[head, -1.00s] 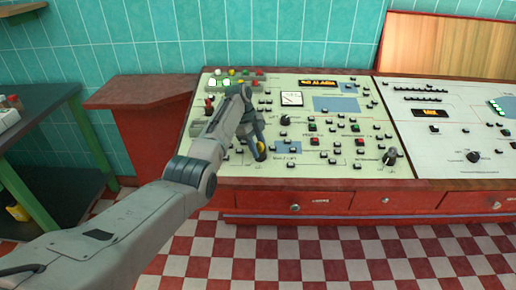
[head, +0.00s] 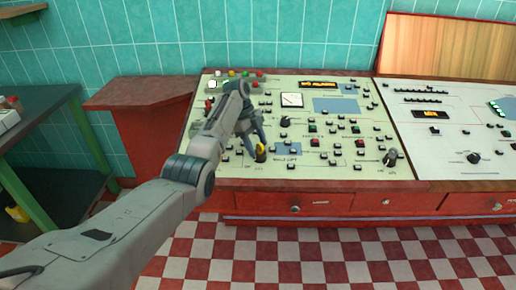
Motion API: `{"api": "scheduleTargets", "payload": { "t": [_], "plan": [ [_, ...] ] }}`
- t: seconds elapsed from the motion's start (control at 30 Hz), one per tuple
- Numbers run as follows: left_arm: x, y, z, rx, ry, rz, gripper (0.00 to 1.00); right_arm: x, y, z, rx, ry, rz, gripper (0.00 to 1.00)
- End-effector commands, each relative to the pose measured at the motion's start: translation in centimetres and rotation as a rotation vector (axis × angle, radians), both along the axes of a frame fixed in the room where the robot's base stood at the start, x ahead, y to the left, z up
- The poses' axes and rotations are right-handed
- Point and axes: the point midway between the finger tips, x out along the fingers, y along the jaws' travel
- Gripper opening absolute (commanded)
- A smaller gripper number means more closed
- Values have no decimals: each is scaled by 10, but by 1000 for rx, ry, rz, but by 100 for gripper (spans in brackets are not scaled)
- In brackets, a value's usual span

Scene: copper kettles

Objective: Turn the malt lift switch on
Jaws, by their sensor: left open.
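The malt lift switch (head: 261,154) is a dark rotary knob with a yellow top. It sits low on the left half of the cream control panel (head: 235,174), just left of small lettering that seems to read MALT LIFT. My left arm reaches in from the lower left. Its gripper (head: 254,143) is open, with its fingers pointing down just above and behind the knob. I cannot tell whether a finger touches it. The knob's dial marks are too small to read. My right gripper is not in view.
Many small black buttons surround the knob. Another large knob (head: 391,158) stands at the right, and a red lever (head: 209,106) at the left behind my arm. An orange-lettered display (head: 317,85) is at the top. A green shelf (head: 62,158) stands far left.

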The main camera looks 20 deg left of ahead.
Motion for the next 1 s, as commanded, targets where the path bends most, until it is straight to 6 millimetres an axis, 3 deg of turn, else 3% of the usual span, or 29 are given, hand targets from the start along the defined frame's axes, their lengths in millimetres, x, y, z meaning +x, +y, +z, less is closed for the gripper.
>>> {"api": "scheduleTargets", "payload": {
  "t": [0.1, 0.4, 0.6, 1.0],
  "plan": [
    [3, 10, 22, 1, -5, 1, 58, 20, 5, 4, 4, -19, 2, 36],
    [8, 29, 72, 0, -3, 0, 58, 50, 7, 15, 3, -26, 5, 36],
    [9, 34, 84, 0, -2, 0, 58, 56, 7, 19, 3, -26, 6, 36],
    [9, 34, 85, 0, -2, 0, 58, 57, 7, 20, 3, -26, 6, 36]
  ]
}}
